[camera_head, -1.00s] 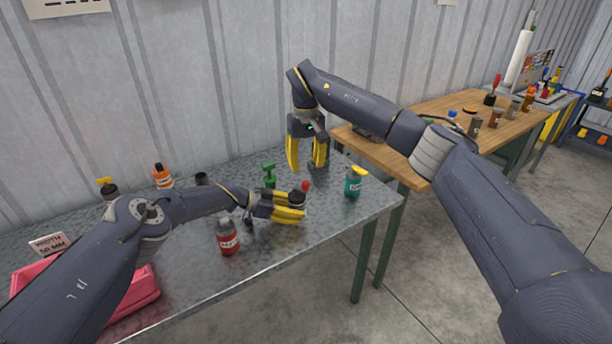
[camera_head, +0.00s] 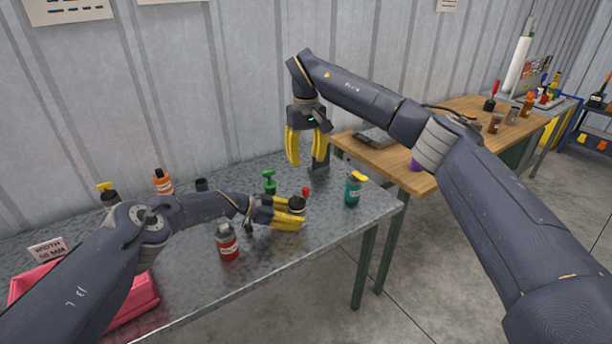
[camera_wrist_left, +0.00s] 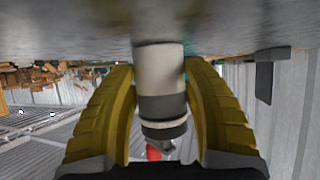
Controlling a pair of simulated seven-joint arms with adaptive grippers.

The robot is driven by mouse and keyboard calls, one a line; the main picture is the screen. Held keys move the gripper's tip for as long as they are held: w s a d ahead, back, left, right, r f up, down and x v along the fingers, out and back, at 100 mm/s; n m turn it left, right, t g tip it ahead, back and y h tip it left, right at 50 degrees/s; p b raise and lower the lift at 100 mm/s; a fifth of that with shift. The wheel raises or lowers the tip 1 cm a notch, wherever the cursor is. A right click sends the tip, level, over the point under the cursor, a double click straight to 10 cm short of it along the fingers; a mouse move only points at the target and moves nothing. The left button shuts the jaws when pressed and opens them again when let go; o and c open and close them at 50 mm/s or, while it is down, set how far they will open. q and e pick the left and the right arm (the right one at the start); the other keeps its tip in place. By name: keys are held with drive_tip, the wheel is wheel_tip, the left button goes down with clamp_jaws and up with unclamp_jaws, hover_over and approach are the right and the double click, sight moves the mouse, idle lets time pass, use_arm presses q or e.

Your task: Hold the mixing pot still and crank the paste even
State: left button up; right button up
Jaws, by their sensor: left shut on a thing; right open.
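The mixing pot (camera_head: 297,204) is a small dark and pale cylinder standing on the metal bench, with a red knob (camera_head: 306,191) on its crank. My left gripper (camera_head: 290,213) is shut on the pot from the side. In the left wrist view the pot (camera_wrist_left: 160,80) sits upside down in the picture between both yellow fingers, and its red knob (camera_wrist_left: 153,152) shows below it. My right gripper (camera_head: 306,160) is open and empty, fingers pointing down, above and behind the pot. It is apart from the knob.
A teal bottle (camera_head: 352,189) is to the right. A pink bin (camera_head: 140,297) lies at left. A wooden table (camera_head: 460,125) adjoins on the right.

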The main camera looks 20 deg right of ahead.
sight(306, 188)
wheel_tip(306, 188, down, 12)
drive_tip(key=n, duration=3.5)
clamp_jaws()
